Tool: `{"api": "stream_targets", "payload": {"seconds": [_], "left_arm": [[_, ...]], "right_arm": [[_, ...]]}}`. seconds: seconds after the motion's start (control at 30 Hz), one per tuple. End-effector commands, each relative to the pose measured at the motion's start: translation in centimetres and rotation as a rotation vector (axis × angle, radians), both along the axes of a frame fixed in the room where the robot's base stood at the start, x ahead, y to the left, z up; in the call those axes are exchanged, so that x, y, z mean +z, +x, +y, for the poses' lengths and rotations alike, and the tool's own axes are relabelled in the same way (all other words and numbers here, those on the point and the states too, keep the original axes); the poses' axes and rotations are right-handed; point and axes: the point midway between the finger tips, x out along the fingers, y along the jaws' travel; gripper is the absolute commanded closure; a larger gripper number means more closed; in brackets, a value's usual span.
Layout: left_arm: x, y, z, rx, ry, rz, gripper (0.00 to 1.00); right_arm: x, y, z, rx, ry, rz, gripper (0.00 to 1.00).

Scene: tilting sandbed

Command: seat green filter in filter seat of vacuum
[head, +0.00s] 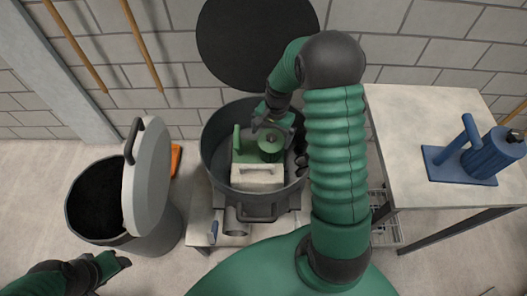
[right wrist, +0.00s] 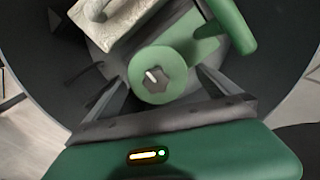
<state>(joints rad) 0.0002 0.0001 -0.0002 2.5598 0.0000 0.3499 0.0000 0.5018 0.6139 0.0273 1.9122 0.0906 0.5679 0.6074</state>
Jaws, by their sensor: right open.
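The vacuum (head: 208,165) is an open dark round drum in the middle of the head view. The green filter (head: 270,146) is inside it, with a round body and an upright handle bar at its left, close to a pale block. The right wrist view shows the filter's round end (right wrist: 150,88) with a dark knob. My right gripper (head: 272,122) reaches into the drum, open, with its fingers on either side of the round body; contact is unclear. The filter seat cannot be made out. My left gripper (head: 112,265) is at lower left, away from the drum; its opening is unclear.
The pale block (head: 258,176) lies at the drum's front; it also shows in the wrist view (right wrist: 108,20). A bin (head: 160,232) with dark contents and a tilted grey lid (head: 148,178) stands left. A table (head: 420,115) at right bears a blue filter-like part (head: 490,158).

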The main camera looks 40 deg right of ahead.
Motion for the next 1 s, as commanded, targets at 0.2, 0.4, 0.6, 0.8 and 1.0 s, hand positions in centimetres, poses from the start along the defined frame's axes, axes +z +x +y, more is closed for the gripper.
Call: {"api": "stream_targets", "payload": {"seconds": [0.2,0.4,0.6,0.8,1.0], "left_arm": [[-0.9,0.0,0.0,0.000,0.000,0.000,0.46],[-2.6,0.0,0.0,0.000,0.000,0.000,0.46],[-2.8,0.0,0.0,0.000,0.000,0.000,0.46],[-2.7,0.0,0.0,0.000,0.000,0.000,0.46],[-2.7,0.0,0.0,0.000,0.000,0.000,0.46]], "right_arm": [[-2.6,0.1,0.0,0.000,-0.001,-0.002,0.00],[-6.1,0.1,0.3,0.001,0.000,0.000,0.00],[-7.4,0.3,0.3,0.002,-0.002,-0.003,0.00],[-7.3,0.3,0.3,0.002,-0.002,-0.002,0.12],[-7.3,0.3,0.3,0.002,-0.002,-0.002,0.38]]}}
